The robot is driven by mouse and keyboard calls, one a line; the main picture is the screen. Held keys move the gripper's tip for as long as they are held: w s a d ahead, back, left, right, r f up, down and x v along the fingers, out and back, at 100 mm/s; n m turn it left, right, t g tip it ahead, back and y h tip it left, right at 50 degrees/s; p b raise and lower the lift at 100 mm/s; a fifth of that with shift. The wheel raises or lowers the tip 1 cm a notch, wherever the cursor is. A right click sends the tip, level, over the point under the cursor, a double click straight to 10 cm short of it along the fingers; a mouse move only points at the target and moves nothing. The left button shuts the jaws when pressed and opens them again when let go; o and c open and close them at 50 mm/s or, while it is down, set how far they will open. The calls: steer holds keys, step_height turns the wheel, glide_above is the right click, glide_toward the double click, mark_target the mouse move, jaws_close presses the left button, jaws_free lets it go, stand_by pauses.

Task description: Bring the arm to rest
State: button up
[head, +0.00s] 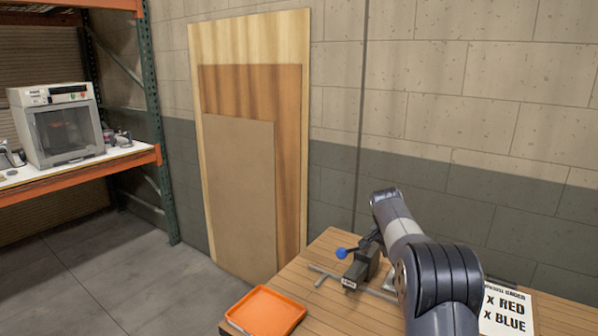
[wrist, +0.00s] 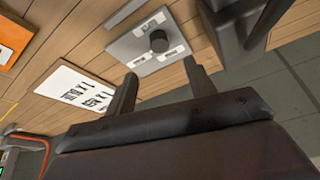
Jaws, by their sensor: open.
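My gripper (wrist: 163,88) shows in the wrist view with its two fingers apart and nothing between them. Beyond the fingertips is a wooden surface with a grey plate bearing a black knob (wrist: 158,41) and white labels. My arm rises at the lower right of the head view, bent over the wooden table (head: 330,250). The gripper itself cannot be made out in the head view.
An orange tray (head: 265,311) sits at the table's near left edge. A dark clamp-like device (head: 362,266) with a blue ball stands beside my arm. A white sign (head: 508,316) reads RED and BLUE. Boards (head: 238,190) lean on the wall; a shelf holds a white machine (head: 60,125).

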steer(key=p+x, duration=0.1)
steer(key=x, duration=0.8)
steer(key=shift+d+f, duration=0.1)
steer(key=shift+f, duration=0.05)
steer(key=shift+w+d+f, duration=0.1)
steer(key=shift+w+f, duration=0.05)
steer(key=shift+f, duration=0.05)
steer(key=shift+n, duration=0.9)
steer(key=n+t+y+p, duration=0.1)
steer(key=n+y+p, duration=0.1)
steer(key=n, duration=0.2)
steer(key=shift+d+n, duration=0.15)
steer(key=shift+n, duration=0.25)
steer(key=shift+d+n+t+y+p, duration=0.15)
steer(key=shift+n+y+p, duration=0.4)
steer(key=shift+n, duration=0.8)
steer(key=shift+a+n+t+y+p, duration=0.15)
steer(key=shift+n+y+p, duration=0.35)
steer(key=shift+n, duration=0.85)
steer(key=b+v, duration=0.2)
steer(key=v, duration=0.8)
steer(key=shift+s+d+r, duration=0.2)
steer(key=shift+s+r, duration=0.05)
steer(key=shift+r, duration=0.1)
steer(key=shift+s, duration=0.15)
